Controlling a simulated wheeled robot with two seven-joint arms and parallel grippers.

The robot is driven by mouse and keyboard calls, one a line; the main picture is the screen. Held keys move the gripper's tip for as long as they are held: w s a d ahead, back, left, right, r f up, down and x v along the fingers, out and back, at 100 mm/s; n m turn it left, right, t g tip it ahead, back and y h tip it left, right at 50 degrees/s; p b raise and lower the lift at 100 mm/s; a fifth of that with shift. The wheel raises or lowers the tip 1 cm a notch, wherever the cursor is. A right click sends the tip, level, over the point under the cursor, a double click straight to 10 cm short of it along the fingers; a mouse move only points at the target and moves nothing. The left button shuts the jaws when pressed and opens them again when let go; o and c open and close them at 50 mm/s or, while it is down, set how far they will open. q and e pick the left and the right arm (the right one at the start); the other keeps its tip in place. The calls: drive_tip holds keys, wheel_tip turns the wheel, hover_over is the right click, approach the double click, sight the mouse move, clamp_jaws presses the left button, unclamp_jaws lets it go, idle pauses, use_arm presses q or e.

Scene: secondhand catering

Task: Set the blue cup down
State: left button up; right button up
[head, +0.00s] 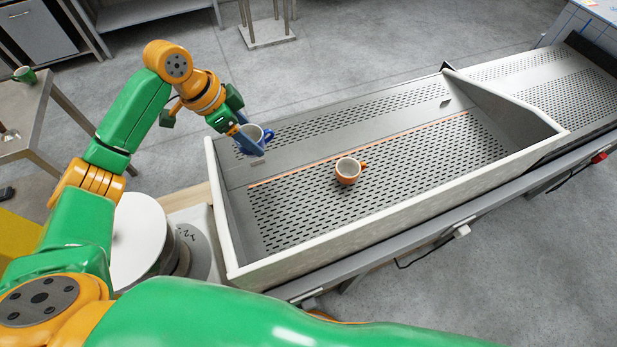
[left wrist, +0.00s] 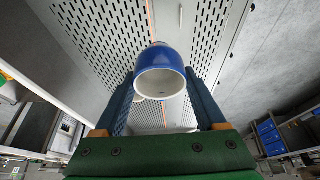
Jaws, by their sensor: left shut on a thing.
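The blue cup (head: 254,138) has a white inside and a handle on its right in the head view. My left gripper (head: 245,135) is shut on it, near the far left corner of the perforated metal tray (head: 222,212). In the left wrist view the cup (left wrist: 160,72) sits between the two blue fingers of my left gripper (left wrist: 163,100), its white mouth towards the camera. I cannot tell whether the cup's base touches the tray. No right gripper shows in the head view.
An orange cup (head: 348,172) with a white inside stands on the tray's perforated floor, near an orange line. The floor right of it is clear. Raised walls border the tray. A green cup (head: 24,75) stands on a side table.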

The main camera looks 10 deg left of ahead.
use_arm(q)
drive_tip(key=s+d+f, duration=0.1)
drive_tip(key=d+f, duration=0.1)
drive_tip(key=d, duration=0.1)
drive_tip(key=s+d+f+p, duration=0.1)
drive_tip(key=d+f, duration=0.2)
drive_tip(key=s+d+f, duration=0.2)
drive_tip(key=d+f, duration=0.1)
drive_tip(key=shift+d+f, duration=0.25)
drive_tip(key=shift+d, duration=0.15)
drive_tip(key=shift+a+f+p, duration=0.1)
drive_tip(key=shift+f+p, duration=0.25)
drive_tip(key=shift+f, duration=0.95)
drive_tip(key=o, duration=1.4)
drive_tip(key=shift+f, duration=0.1)
drive_tip(key=p+v, duration=0.1)
drive_tip(key=v, duration=1.1)
